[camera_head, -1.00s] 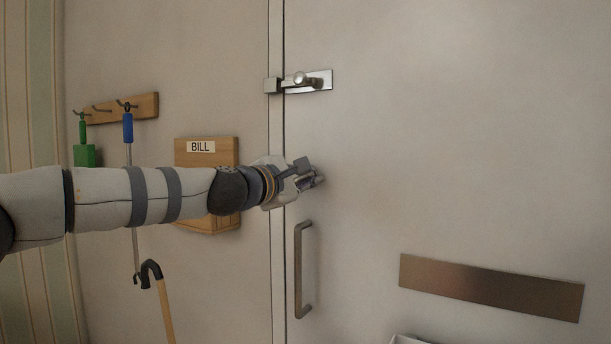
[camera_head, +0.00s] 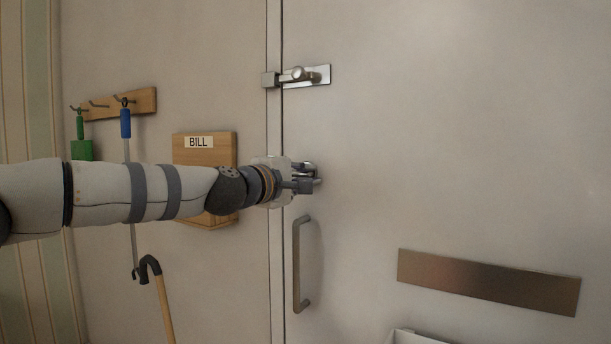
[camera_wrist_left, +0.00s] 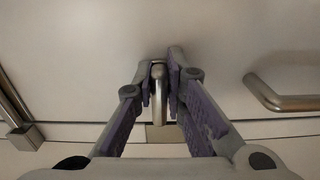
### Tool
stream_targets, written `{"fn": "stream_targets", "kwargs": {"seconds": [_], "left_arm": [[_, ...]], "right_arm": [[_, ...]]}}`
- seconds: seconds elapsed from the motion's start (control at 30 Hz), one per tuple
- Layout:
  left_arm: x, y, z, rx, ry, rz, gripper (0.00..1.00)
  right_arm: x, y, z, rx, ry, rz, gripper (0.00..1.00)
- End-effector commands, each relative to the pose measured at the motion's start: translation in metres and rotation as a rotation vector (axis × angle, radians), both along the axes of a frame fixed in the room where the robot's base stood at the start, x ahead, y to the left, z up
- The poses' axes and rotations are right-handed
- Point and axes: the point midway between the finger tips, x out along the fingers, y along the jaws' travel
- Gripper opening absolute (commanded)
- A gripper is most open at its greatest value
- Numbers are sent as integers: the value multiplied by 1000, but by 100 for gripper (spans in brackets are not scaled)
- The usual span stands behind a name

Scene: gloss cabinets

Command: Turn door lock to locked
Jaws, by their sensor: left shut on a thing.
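The door lock (camera_head: 308,168) is a small shiny metal fitting on the pale door's left edge, above the pull handle. My left gripper (camera_head: 312,184) reaches it from the left and hides much of it. In the left wrist view, the lock's rounded metal turn piece (camera_wrist_left: 160,88) lies between the two purple-padded fingers (camera_wrist_left: 162,75), which are shut on it. The turn piece points along the fingers in that view. The lock's exact setting cannot be told. My right gripper is not in view.
A slide bolt (camera_head: 300,75) sits above the lock and a pull handle (camera_head: 301,265) below it. A wooden BILL box (camera_head: 205,155), a hook rack (camera_head: 140,103) and a walking cane (camera_head: 163,300) are at left. A metal plate (camera_head: 488,282) is at lower right.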

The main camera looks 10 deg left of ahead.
Motion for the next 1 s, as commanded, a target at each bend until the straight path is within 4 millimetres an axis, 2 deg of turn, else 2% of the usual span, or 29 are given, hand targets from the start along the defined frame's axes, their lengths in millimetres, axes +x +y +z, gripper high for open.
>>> {"fn": "stream_targets", "kwargs": {"seconds": [0.03,0.3,0.33,0.4,0.77,0.87,1.0], "left_arm": [[0,2,5,4,-11,6,0],[0,2,6,4,-12,7,0],[0,2,6,4,-12,7,16],[0,2,5,4,-11,6,32],[-4,3,2,3,-4,2,32],[-19,10,2,2,-4,2,32],[-52,23,4,0,-6,2,32]], "right_arm": [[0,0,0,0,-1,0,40],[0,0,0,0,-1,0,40],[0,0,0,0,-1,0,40],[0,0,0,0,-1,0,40],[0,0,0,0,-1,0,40],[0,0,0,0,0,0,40],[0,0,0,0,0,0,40]]}}
